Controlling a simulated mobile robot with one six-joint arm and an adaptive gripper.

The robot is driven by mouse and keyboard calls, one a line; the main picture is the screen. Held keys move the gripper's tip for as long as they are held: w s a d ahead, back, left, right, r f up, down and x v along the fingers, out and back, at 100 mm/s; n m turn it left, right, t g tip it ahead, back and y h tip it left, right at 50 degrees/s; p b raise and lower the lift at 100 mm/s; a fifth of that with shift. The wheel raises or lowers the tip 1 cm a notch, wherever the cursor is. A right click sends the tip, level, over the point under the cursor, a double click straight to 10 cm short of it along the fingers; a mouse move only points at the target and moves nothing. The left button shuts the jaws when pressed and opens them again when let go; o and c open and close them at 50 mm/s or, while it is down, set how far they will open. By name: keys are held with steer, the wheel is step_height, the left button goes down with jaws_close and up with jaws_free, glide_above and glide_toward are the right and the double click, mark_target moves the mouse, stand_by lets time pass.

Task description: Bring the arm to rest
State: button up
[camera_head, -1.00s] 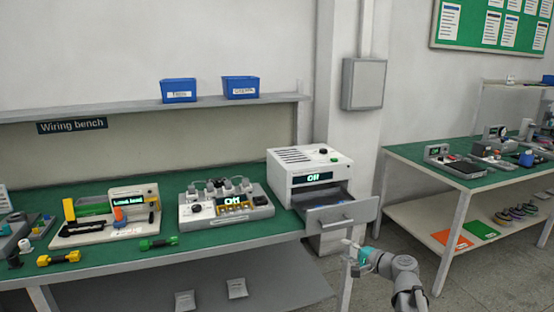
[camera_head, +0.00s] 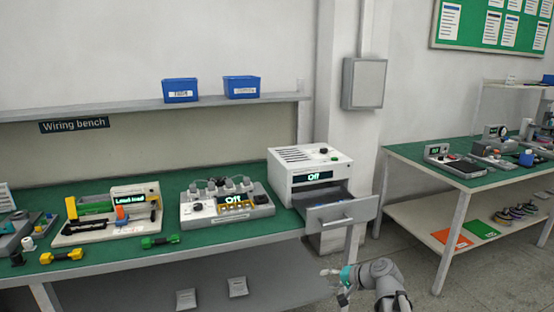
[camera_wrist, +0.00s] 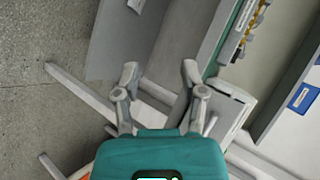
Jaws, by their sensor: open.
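My gripper (camera_head: 332,281) is in front of the wiring bench, below the level of its top and low at the right end. In the wrist view my gripper (camera_wrist: 158,75) shows two fingers spread apart with nothing between them. My grey arm (camera_head: 380,280) is bent and reaches in from the bottom right of the head view. The fingers appear clear of the bench, though the exact gap cannot be told.
A white oven-like unit (camera_head: 310,172) reading "Off" has its drawer (camera_head: 342,213) pulled open above my gripper. The wiring bench (camera_head: 120,259) holds several devices. Another bench (camera_head: 420,158) stands at the right. Floor (camera_head: 420,255) is clear between them.

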steer(key=s+f+n+g+h, duration=0.65)
steer(key=s+f+h, duration=0.25)
steer(key=s, duration=0.4)
step_height(320, 180, up, 21)
steer(key=p, duration=2)
steer(key=shift+s+d, duration=0.2)
steer(key=shift+d, duration=0.25)
